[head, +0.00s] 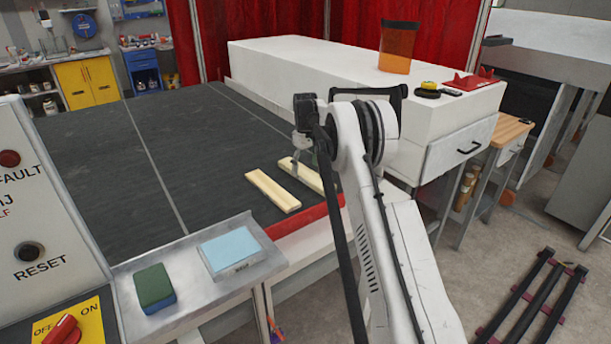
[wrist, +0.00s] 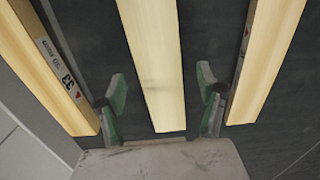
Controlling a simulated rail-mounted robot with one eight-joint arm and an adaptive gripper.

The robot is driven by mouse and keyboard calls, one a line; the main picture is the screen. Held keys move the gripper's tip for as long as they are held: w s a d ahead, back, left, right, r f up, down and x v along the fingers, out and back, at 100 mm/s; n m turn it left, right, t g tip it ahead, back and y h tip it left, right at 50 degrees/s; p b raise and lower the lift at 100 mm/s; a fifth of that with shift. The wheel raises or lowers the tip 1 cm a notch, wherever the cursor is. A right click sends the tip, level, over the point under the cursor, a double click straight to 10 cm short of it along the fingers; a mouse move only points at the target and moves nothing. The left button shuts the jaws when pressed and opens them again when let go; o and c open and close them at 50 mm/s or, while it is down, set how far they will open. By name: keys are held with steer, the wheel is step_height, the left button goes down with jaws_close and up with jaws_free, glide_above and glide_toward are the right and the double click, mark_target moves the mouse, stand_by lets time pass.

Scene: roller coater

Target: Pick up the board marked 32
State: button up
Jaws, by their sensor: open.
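Several pale wooden boards lie on the dark belt. In the wrist view a middle board (wrist: 155,65) lies lengthwise between the two fingers of my gripper (wrist: 161,92), with no mark readable on it. The left board (wrist: 45,70) has a label on its side that reads 33. The right board (wrist: 265,60) has a label edge showing, too small to read. No 32 is readable. My gripper is open and its fingers stand apart from the middle board's sides. In the head view two boards show, a left one (head: 272,189) and one (head: 300,175) partly behind my gripper (head: 303,165).
A white machine housing (head: 300,65) stands behind the belt (head: 130,150). A metal shelf (head: 190,262) at the front holds a green sponge block (head: 154,288) and a light blue pad (head: 232,250). A red edge (head: 300,215) borders the belt's near side. The belt's left part is clear.

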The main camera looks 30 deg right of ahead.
mark_target(306, 172)
steer(key=shift+f, duration=1.5)
steer(key=c, duration=1.3)
steer(key=shift+c, duration=0.3)
steer(key=shift+r, duration=0.15)
